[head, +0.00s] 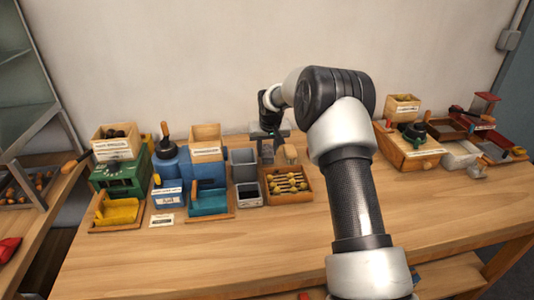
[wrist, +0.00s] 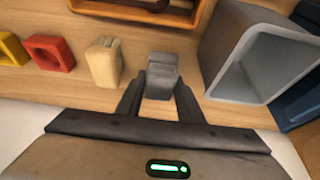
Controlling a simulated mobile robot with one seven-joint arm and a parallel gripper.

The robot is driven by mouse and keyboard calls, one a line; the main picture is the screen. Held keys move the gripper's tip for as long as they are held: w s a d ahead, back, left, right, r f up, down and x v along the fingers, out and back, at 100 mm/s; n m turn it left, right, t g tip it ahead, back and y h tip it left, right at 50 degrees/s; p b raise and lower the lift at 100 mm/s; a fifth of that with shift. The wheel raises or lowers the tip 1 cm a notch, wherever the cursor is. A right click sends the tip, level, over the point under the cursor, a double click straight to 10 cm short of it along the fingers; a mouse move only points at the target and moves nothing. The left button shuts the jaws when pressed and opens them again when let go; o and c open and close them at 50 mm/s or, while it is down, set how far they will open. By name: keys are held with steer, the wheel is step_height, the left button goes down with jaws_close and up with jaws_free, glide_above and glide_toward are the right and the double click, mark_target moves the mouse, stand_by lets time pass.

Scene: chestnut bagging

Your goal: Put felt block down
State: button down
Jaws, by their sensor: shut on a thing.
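A small grey block (wrist: 161,76), which I take to be the felt block, sits between the two dark fingers of my gripper (wrist: 159,92) in the wrist view. The fingers are shut on it. It is close above or on the wooden tabletop; I cannot tell if it touches. In the head view my gripper (head: 268,146) is low at the back of the table, right of the grey bins, and the block cannot be made out there.
A grey open bin (wrist: 217,55) stands close right of the block in the wrist view. A beige piece (wrist: 103,62), a red ring (wrist: 50,52) and a yellow piece (wrist: 12,48) are to the left. A wooden tray (head: 291,203) lies in front; the table's front (head: 200,260) is clear.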

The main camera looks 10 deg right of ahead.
steer(key=shift+f, duration=0.45)
steer(key=shift+f, duration=0.2)
steer(key=c, duration=1.5)
jaws_free()
